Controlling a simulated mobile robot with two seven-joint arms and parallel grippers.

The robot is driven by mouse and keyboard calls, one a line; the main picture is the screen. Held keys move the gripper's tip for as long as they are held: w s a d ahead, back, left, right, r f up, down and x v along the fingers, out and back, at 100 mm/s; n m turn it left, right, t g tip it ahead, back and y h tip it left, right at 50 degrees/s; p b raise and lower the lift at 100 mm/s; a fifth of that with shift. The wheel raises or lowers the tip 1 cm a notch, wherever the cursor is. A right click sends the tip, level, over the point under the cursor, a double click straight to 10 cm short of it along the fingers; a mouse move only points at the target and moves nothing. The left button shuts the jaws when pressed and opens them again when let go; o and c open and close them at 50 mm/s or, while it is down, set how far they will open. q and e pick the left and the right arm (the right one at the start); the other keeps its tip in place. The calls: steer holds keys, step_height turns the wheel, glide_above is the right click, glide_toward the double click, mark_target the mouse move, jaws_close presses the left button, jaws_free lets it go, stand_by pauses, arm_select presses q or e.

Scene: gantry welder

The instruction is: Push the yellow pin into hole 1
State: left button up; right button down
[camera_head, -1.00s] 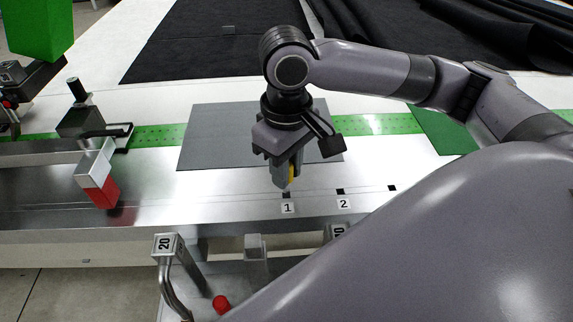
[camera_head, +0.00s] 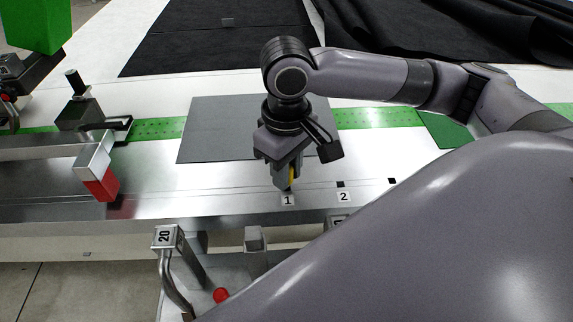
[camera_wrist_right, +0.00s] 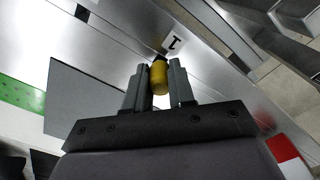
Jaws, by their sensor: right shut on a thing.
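The yellow pin (camera_wrist_right: 158,78) is between the two fingers of my right gripper (camera_wrist_right: 159,85) in the right wrist view. In the head view only a sliver of the pin (camera_head: 291,176) shows beside the fingers. My right gripper (camera_head: 285,184) points down, shut on the pin, just above the metal rail at the label 1 (camera_head: 288,200). Hole 1 is hidden behind the fingertips in the head view, so I cannot tell whether the pin's tip is inside it. My left gripper is not in view.
Hole 2 (camera_head: 341,184) and another dark hole (camera_head: 392,181) lie to the right on the metal rail (camera_head: 200,199). A clamp with a red tip (camera_head: 103,186) stands on the left. A grey plate (camera_head: 215,128) lies behind my gripper. Black cloth (camera_head: 215,40) covers the back.

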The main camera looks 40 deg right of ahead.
steer(key=shift+f, duration=0.55)
steer(key=c, duration=0.9)
jaws_free()
steer(key=shift+o, duration=0.2)
steer(key=shift+r+p, duration=0.45)
steer(key=shift+r, duration=3.1)
